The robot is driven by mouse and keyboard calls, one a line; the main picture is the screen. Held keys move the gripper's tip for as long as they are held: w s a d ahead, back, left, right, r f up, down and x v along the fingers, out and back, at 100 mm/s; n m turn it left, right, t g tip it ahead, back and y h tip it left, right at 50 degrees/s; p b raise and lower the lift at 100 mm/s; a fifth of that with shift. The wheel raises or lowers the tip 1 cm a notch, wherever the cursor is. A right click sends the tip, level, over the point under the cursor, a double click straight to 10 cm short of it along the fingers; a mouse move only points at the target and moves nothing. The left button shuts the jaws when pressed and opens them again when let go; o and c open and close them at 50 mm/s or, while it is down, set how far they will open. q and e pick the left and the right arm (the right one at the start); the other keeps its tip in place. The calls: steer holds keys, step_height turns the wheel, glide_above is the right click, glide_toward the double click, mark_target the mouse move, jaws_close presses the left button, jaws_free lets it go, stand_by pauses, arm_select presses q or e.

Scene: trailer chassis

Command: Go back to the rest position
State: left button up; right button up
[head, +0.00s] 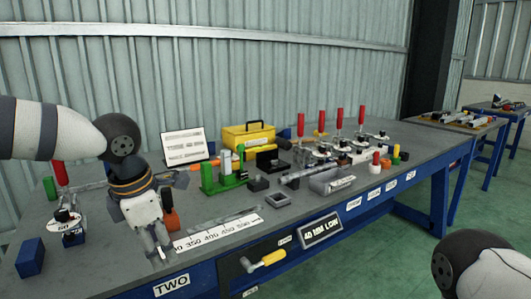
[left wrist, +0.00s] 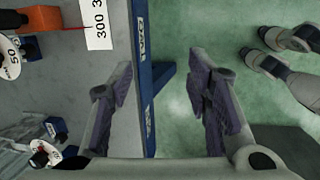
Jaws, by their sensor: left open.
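My left gripper (head: 160,248) is at the near left edge of the grey workbench (head: 105,275), pointing down. In the left wrist view its two fingers (left wrist: 160,78) are spread wide with nothing between them. The bench's blue edge runs between the fingers, with the bench top on one side and green floor on the other. My right gripper is not in view; only a part of my right arm shows at the lower right of the head view.
A white ruler strip (head: 222,233) lies right of the left gripper. A red-handled clamp (head: 62,176) and blue block (head: 31,257) stand left. A green fixture (head: 222,174), yellow toolbox (head: 248,135) and several red-handled clamps stand farther along. Green floor (head: 478,205) is open at right.

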arm_select(q)
steer(key=a+f+m+y, duration=0.3)
steer(key=a+f+m, duration=0.1)
steer(key=f, duration=1)
steer(key=s+a+f+m+y, duration=0.1)
steer(key=s+f+m, duration=0.7)
steer(key=s+f, duration=0.25)
steer(key=s+f+m+g+h, duration=0.1)
steer(key=s+m, duration=0.3)
steer(key=s, duration=0.5)
steer(key=s+d+f+m+g+h, duration=0.1)
steer(key=s+f+m+g, duration=0.1)
steer(key=s, duration=0.8)
steer(key=s+d+f+m+g+h, duration=0.1)
steer(key=s+f+m+g, duration=0.1)
steer(key=s+m, duration=0.4)
steer(key=s+f, duration=0.1)
steer(key=s, duration=0.2)
steer(key=shift+s+d+f+h, duration=0.2)
steer(key=shift+s+f+h, duration=0.05)
steer(key=shift+s+h, duration=0.05)
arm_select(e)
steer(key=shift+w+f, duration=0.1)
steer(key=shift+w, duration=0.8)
